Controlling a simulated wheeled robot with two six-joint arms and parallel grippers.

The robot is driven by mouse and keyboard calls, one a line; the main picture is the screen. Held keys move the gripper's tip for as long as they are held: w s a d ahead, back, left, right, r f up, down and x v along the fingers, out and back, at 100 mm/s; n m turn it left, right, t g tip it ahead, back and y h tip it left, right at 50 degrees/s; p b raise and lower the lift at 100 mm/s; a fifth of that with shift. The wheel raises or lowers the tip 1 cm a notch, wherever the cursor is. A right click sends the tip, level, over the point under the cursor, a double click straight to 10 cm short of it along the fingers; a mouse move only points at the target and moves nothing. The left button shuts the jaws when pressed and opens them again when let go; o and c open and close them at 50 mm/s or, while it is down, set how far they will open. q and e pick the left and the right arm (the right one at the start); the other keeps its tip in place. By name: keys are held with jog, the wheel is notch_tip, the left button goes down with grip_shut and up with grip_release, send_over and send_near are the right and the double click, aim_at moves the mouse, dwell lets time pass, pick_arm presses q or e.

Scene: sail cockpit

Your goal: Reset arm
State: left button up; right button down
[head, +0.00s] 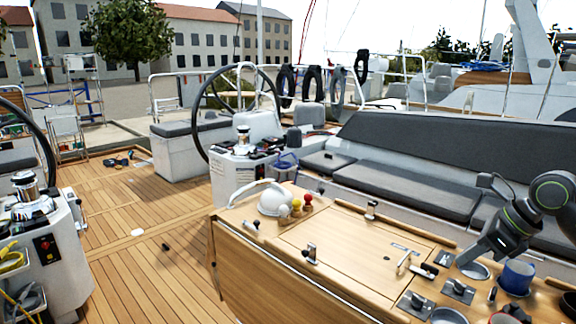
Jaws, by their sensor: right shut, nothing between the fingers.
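My right arm comes in from the right edge over the cockpit table. My right gripper (470,258) points down and to the left above the table's right part, near a round recess. It is shut and holds nothing. My left gripper is not in view. The wooden cockpit table (345,252) stands below and to the left of the right gripper.
A blue cup (517,277) and metal fittings (458,289) lie close to the gripper. Grey bench cushions (420,190) run behind. Open teak deck (130,245) lies left.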

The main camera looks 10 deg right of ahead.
jog(key=w+a+m+t+y, duration=0.1)
jog(key=a+m+t+y, duration=0.9)
jog(key=a, duration=0.5)
jog(key=s+d+f+m+h, duration=0.5)
jog(key=f+m+h, duration=0.4)
jog(key=m, duration=0.5)
jog(key=s+d+f+m+h, duration=0.3)
jog(key=d+f+m+h, duration=0.35)
jog(key=m+h, duration=0.55)
jog(key=s+a+f+m+g+y, duration=0.35)
jog(key=s+f+g, duration=0.25)
jog(key=s+f, duration=0.3)
jog(key=s+a+f+m+g+y, duration=0.2)
jog(key=s+a+f+m+g, duration=0.4)
jog(key=s, duration=0.5)
jog(key=d+f+n, duration=0.2)
jog(key=d+f, duration=0.1)
jog(key=f, duration=2.1)
jog(key=s+a+f+g, duration=0.1)
jog(key=s+f, duration=1.4)
jog(key=f, duration=0.2)
jog(key=shift+g, duration=0.3)
